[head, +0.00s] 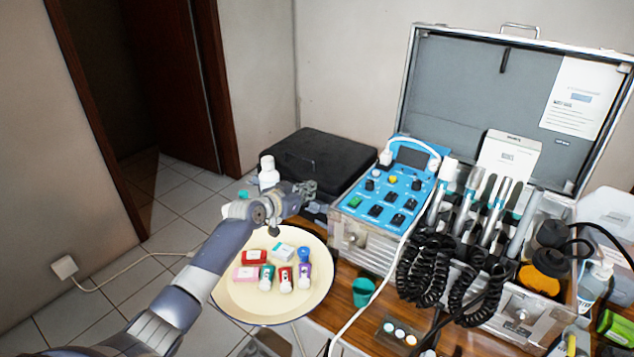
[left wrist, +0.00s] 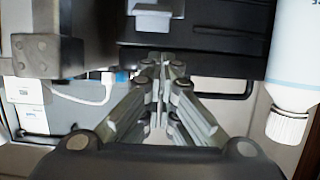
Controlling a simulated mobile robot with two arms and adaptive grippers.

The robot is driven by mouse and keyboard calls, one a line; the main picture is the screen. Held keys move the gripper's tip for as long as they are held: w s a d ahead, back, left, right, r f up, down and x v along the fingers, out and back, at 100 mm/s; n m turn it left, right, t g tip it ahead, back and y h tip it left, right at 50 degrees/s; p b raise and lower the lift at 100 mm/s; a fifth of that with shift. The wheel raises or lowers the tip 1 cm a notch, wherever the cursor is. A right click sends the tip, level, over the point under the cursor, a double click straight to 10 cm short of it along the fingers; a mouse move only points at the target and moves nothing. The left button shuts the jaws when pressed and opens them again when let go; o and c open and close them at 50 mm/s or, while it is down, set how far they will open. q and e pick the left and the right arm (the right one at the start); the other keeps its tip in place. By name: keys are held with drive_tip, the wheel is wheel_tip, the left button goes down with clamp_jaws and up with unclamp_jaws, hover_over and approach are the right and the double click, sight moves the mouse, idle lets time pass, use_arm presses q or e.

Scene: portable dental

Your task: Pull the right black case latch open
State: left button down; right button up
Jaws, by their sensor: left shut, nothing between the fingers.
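The black case (head: 318,158) lies closed on the table behind my left gripper (head: 305,190) in the head view. In the left wrist view, the dark front of the black case (left wrist: 215,28) fills the top. A light grey latch (left wrist: 152,18) shows on it, above my left gripper (left wrist: 158,62). The left fingers are shut with nothing between them. Their tips are close to the case front, below the latch; whether they touch it I cannot tell. The arm and gripper hide the case's front in the head view. My right gripper is not in view.
A white bottle (head: 268,173) stands just left of the gripper and shows close on the right in the left wrist view (left wrist: 300,50). The blue control unit (head: 385,195) stands to the right. A round tray (head: 235,295) with several small containers lies in front.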

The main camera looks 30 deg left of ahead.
use_arm(q)
drive_tip(key=shift+s+a+f+p, duration=0.15)
drive_tip(key=shift+s+p, duration=0.2)
drive_tip(key=shift+s, duration=0.45)
